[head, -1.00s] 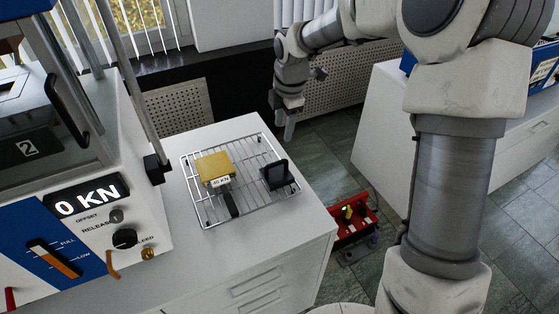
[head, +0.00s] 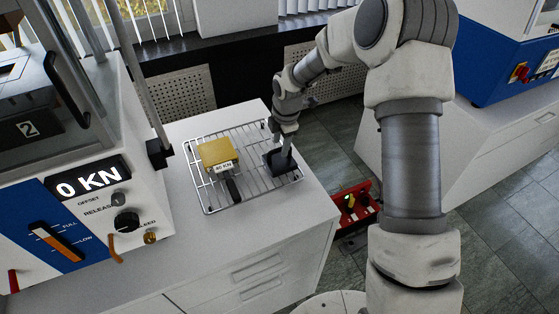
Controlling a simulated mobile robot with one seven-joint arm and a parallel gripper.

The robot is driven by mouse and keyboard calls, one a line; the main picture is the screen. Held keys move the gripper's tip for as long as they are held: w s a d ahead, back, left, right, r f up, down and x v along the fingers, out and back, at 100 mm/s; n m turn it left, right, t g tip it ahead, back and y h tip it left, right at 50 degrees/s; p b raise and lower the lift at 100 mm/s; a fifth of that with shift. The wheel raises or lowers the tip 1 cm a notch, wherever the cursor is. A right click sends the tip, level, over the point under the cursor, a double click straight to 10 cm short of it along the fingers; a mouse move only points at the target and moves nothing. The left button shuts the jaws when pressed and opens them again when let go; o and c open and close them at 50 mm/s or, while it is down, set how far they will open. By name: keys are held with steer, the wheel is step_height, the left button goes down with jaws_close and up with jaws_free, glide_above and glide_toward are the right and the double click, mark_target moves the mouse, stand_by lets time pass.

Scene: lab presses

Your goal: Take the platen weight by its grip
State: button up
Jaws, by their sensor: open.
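A yellow block (head: 219,151) with a "40 KN" label lies on a wire rack (head: 205,205), and a black handle-like part (head: 233,190) extends from its front. A dark, flat-based piece (head: 272,162) with an upright part sits at the rack's right side. Which of the two is the platen weight is not marked. My gripper (head: 286,153) is open, pointing down at the dark piece and overlapping its upright part. Its fingers are small and partly merge with the dark piece, so I cannot tell whether they touch it or straddle it.
The rack stands on a white cabinet top (head: 310,210). A press (head: 95,205) with a "0 KN" display stands close on the left. A red box (head: 355,205) is on the floor to the right, below the cabinet edge. Another white cabinet (head: 480,145) is at the right.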

mark_target(279, 149)
steer(key=f, duration=0.3)
steer(key=shift+w+a+f, duration=0.25)
steer(key=shift+w, duration=0.1)
jaws_close()
steer(key=shift+r, duration=0.15)
